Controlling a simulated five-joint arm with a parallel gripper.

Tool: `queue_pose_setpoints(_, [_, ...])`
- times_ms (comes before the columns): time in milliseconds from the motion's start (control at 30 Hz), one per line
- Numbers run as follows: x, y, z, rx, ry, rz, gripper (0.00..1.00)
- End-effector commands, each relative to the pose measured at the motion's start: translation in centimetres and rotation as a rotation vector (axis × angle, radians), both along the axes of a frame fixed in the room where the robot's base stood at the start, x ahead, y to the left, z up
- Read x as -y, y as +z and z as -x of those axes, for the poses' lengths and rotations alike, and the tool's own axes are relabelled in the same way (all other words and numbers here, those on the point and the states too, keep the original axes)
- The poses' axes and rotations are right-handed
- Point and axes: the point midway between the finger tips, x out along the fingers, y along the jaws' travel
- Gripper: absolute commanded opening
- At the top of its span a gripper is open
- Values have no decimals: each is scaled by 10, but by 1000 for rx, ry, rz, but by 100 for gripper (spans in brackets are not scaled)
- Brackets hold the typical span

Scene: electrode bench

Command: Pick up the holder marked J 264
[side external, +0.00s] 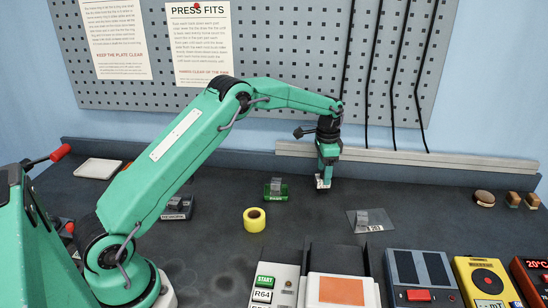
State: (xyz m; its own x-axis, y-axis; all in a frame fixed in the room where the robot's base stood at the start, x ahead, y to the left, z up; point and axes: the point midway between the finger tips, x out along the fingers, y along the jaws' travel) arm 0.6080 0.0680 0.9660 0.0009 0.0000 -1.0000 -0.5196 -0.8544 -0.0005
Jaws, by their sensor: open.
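A dark holder (177,213) with a white label stands farther left, partly beside my arm. I cannot tell which one is marked J 264.
A yellow tape roll (254,219) lies between the green holder and the front devices. A START box (270,287), an orange-topped unit (342,291), a grey device (420,278) and a yellow meter (486,283) line the front. Small wooden-looking pieces (513,199) sit at right. A pegboard stands behind.

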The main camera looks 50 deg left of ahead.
Motion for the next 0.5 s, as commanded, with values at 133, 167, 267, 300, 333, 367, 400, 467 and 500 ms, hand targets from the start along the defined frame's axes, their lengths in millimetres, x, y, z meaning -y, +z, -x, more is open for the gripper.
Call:
queue_pose_setpoints(133, [-1, -19, 2, -4, 0, 0, 65])
queue_pose_setpoints(167, [-1, -22, 2, -5, 0, 0, 65])
queue_pose_setpoints(267, [-1, -33, 1, -3, 0, 1, 65])
queue_pose_setpoints(300, [-1, -37, 2, -4, 0, 0, 65])
queue_pose_setpoints(333, [-1, -39, 2, -4, 0, 0, 65])
queue_pose_setpoints(367, [-1, -40, 1, -3, 0, 1, 65])
queue_pose_setpoints(400, [-1, -42, 1, -1, 0, 0, 65])
queue_pose_setpoints(467, [-1, -43, 1, -1, 0, 0, 65])
queue_pose_setpoints(500, [-1, -43, 1, 0, 0, 0, 65])
